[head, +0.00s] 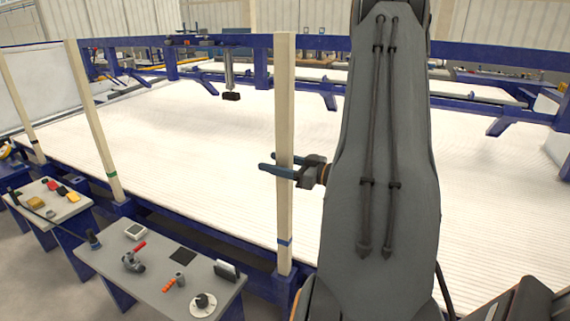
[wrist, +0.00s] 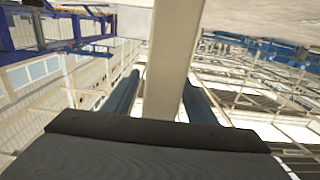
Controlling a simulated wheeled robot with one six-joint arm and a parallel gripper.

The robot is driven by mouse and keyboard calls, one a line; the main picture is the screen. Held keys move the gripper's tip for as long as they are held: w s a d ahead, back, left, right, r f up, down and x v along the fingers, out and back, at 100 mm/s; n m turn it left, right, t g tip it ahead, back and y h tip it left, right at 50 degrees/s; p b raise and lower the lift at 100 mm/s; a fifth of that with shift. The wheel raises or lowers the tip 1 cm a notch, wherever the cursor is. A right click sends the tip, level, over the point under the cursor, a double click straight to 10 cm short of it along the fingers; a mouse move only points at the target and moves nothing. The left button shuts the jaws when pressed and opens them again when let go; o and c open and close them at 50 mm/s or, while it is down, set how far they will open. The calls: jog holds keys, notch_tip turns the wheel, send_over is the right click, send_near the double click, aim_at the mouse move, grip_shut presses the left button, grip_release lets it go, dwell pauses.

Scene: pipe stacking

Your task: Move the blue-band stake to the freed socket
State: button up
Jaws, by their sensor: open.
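The blue-band stake (head: 284,140) is a tall pale post that stands upright at the blue frame's near edge, with a blue band low down. My gripper (head: 276,170) is at its mid-height, with the blue fingers reaching across the post. In the wrist view the stake (wrist: 172,65) runs between the two open fingers (wrist: 158,98), with a visible gap on each side. A green-band stake (head: 95,125) stands upright to the left. A black-band stake (head: 20,105) stands farther left. I cannot make out an empty socket.
A grey side table (head: 210,268) with tools stands in front of the frame, left of the blue-band stake. A second table (head: 62,208) with small items is farther left. The wide white ribbed bed (head: 190,140) behind the stakes is clear.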

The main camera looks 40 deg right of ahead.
jog(key=shift+w+a, duration=0.1)
jog(key=shift+w, duration=0.2)
grip_shut()
notch_tip(320, 180, up, 9)
jog(key=p, duration=0.7)
dwell(0.5)
jog(key=shift+r, duration=0.1)
notch_tip(320, 180, up, 12)
jog(key=p, duration=0.9)
dwell(0.5)
